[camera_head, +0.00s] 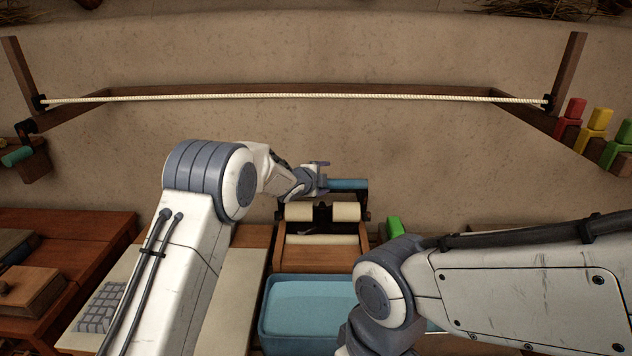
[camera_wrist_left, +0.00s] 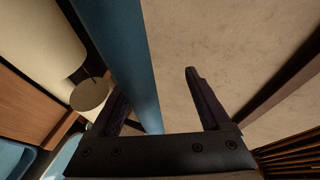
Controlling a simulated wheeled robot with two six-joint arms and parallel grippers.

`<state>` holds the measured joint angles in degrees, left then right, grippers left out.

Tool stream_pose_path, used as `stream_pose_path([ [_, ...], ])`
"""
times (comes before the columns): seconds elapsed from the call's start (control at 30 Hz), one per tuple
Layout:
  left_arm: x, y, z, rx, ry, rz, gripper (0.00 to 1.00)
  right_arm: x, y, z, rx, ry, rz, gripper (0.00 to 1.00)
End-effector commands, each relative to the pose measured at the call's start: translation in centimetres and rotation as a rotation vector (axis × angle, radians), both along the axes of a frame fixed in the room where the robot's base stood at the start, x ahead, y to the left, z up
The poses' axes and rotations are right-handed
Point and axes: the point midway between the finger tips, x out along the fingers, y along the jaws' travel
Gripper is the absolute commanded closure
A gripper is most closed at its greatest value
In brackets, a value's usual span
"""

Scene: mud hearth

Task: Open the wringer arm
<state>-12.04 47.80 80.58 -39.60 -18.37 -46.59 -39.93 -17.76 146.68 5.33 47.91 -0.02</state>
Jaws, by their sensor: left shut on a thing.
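The wringer (camera_head: 322,258) is a wooden frame with cream rollers (camera_head: 347,211) at the center of the head view, in front of the mud wall. Its arm ends in a blue handle bar (camera_head: 348,184), lying level above the rollers. My left gripper (camera_head: 321,177) is shut on the left end of this bar. In the left wrist view the blue bar (camera_wrist_left: 128,50) runs between the two dark fingers (camera_wrist_left: 155,95), against the left one. A cream roller (camera_wrist_left: 35,40) shows at the left there. My right arm comes in from the right; its gripper is out of sight.
A blue tub (camera_head: 310,312) stands in front of the wringer. A rope (camera_head: 300,96) spans a wooden rack above. Red, yellow and green pegs (camera_head: 598,118) sit at the right. A green block (camera_head: 394,228) is right of the wringer. A wooden table (camera_head: 95,232) stands left.

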Motion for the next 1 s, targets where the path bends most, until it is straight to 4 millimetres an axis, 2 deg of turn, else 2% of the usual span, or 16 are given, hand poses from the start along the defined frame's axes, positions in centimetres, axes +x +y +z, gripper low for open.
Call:
stream_pose_path([
  [0.03,-0.6,0.5,0.8,-0.003,-0.013,0.001,0.33,0.0,0.0,-0.8,0.000,0.000,0.000,1.00],
  [0.13,-2.2,1.2,1.6,-0.003,-0.012,0.003,0.33,0.0,0.0,-1.4,0.000,0.000,0.000,1.00],
  [0.4,-5.9,3.0,3.4,-0.002,-0.011,0.003,0.33,0.0,0.0,-2.4,0.000,0.000,0.000,1.00],
  [0.6,-7.0,3.4,3.6,0.000,-0.006,0.002,0.33,0.0,0.0,-2.6,0.000,0.000,0.000,1.00],
  [0.9,-7.1,3.3,3.5,0.000,-0.001,0.002,0.33,0.0,0.0,-2.6,0.000,0.000,0.000,1.00],
  [1.0,-8.2,2.9,3.7,-0.021,0.037,0.030,0.33,0.0,0.0,-2.5,0.000,0.000,0.000,1.00],
])
